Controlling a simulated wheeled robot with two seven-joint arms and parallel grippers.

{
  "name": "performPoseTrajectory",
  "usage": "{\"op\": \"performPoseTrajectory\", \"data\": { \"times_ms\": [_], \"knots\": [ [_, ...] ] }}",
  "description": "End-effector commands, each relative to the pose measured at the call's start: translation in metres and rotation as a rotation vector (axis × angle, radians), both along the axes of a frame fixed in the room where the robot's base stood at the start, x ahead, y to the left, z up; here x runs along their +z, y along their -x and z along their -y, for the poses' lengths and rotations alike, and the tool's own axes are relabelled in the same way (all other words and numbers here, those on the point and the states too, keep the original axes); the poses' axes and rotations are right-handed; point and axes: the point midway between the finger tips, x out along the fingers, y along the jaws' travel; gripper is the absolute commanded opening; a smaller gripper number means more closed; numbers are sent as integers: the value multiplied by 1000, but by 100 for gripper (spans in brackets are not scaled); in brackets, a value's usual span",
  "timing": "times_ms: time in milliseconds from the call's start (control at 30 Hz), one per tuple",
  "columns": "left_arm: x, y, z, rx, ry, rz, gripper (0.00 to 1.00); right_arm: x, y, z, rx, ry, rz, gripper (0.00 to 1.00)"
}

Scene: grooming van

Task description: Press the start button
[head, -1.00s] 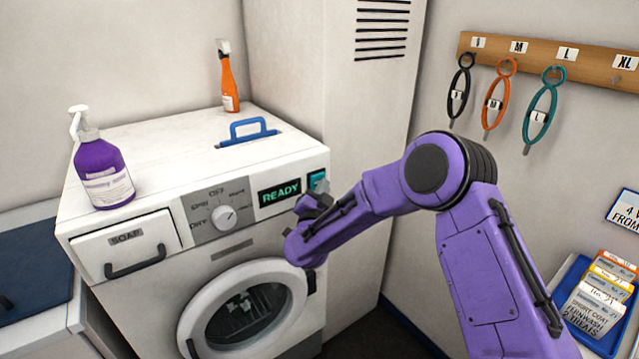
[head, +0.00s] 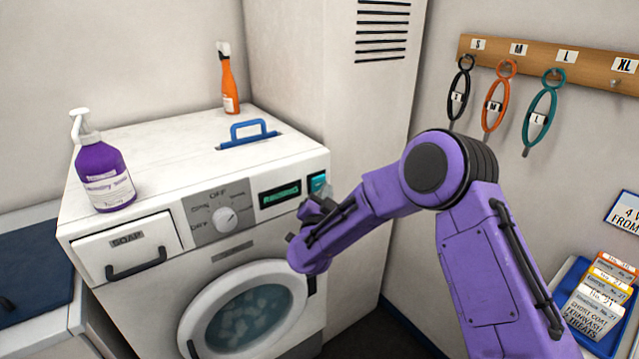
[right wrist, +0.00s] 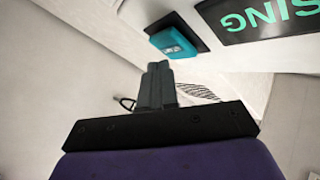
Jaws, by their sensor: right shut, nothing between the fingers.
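The teal start button (head: 317,181) is at the right end of the washer's front panel, beside the display (head: 280,194). It also shows in the right wrist view (right wrist: 174,43), on a dark plate. My right gripper (head: 308,208) is at the panel just below the button, partly hidden behind its own wrist. In the right wrist view its fingers (right wrist: 158,72) are closed together and empty, with their tips a little short of the button. The display shows lit green letters, cut off in the wrist view. The washer's round door (head: 245,315) is shut, with water and suds behind the glass. My left gripper is not in view.
A purple pump bottle (head: 103,175), a blue handle (head: 248,134) and an orange spray bottle (head: 229,80) are on the washer top. A tall white cabinet (head: 350,130) stands close on the right. Loops hang from a wall rack (head: 545,55).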

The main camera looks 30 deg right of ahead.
Motion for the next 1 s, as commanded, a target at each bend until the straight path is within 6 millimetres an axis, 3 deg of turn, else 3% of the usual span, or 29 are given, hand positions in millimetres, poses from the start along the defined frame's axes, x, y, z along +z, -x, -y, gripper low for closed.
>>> {"op": "performPoseTrajectory", "data": {
  "times_ms": [333,800,1000],
  "knots": [
    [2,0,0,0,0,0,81,1,4,0,0,0,0,0],
    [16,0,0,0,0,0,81,1,47,3,1,1,-1,0],
    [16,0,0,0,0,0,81,0,52,4,0,0,1,0]
  ]
}}
